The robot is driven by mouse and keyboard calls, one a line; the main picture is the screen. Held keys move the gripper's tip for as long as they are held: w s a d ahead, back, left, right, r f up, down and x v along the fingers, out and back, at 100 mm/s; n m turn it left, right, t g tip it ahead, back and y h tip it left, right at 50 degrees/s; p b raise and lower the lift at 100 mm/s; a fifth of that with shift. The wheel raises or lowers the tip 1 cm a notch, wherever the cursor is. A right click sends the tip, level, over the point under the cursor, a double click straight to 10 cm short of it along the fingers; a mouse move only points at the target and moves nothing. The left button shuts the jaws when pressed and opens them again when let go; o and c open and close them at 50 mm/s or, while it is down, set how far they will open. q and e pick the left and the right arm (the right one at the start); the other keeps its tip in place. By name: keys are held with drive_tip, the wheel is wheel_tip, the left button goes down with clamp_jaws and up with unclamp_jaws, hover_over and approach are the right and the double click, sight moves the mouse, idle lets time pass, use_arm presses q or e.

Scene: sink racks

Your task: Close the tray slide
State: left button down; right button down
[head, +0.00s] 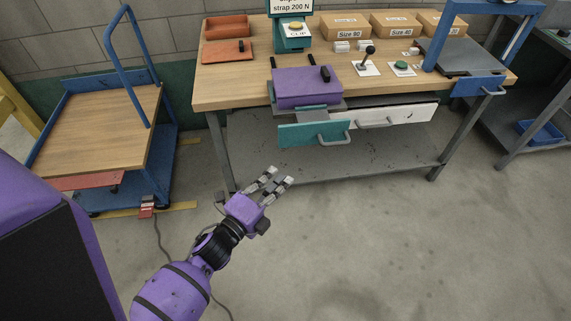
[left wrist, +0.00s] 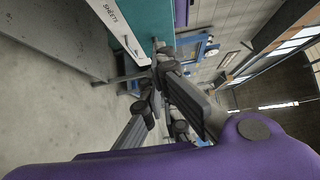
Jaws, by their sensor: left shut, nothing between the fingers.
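On the wooden workbench, a teal drawer front (head: 315,134) with a grey handle stands out from under the front edge. A white drawer front (head: 390,117) with a handle is beside it. At the right, a dark grey plate (head: 458,57) with a blue front (head: 478,87) and handle lies under a blue frame (head: 433,47). I cannot tell which is the tray slide. My left gripper (head: 279,179) is shut and empty, in front of and below the teal drawer, apart from it. The left wrist view shows a teal panel (left wrist: 145,20) beyond its fingers. My right gripper is not in view.
A purple box (head: 305,88) sits on the bench above the teal drawer. Cardboard boxes (head: 345,27) line the bench's back. A blue cart (head: 105,130) stands at the left. The floor to the right of my left gripper is clear.

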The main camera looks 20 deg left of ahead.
use_arm(q)
drive_tip(key=w+p, duration=0.1)
drive_tip(key=w, duration=1.1)
drive_tip(key=shift+w+a, duration=0.25)
drive_tip(key=shift+w, duration=0.15)
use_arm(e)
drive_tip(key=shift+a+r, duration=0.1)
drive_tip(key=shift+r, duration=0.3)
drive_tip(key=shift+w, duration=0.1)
